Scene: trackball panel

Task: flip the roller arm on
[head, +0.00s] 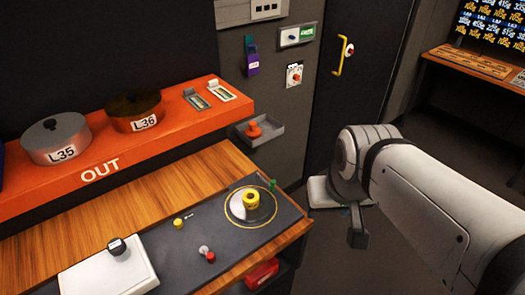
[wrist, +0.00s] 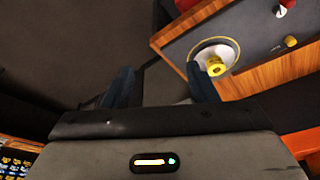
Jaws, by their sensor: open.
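No part is labelled as the roller arm, and I cannot tell which one it is. The dark panel (head: 160,250) on the wooden desk carries a yellow roller-like knob (head: 250,200) on a pale disc inside a yellow ring; the knob also shows in the wrist view (wrist: 215,66). A small red-tipped lever (head: 206,254) and a small yellow knob (head: 179,223) stand on the panel to its left. My gripper (head: 357,228) hangs to the right of the desk, apart from the panel. In the wrist view its two dark fingers (wrist: 162,88) are apart with nothing between them.
An orange shelf (head: 100,172) marked OUT bears two round tins. A grey wall tray (head: 260,133) holds an orange-red knob. Wall switches (head: 294,75) sit left of a dark door (head: 368,50). Open floor lies between the desk and my arm.

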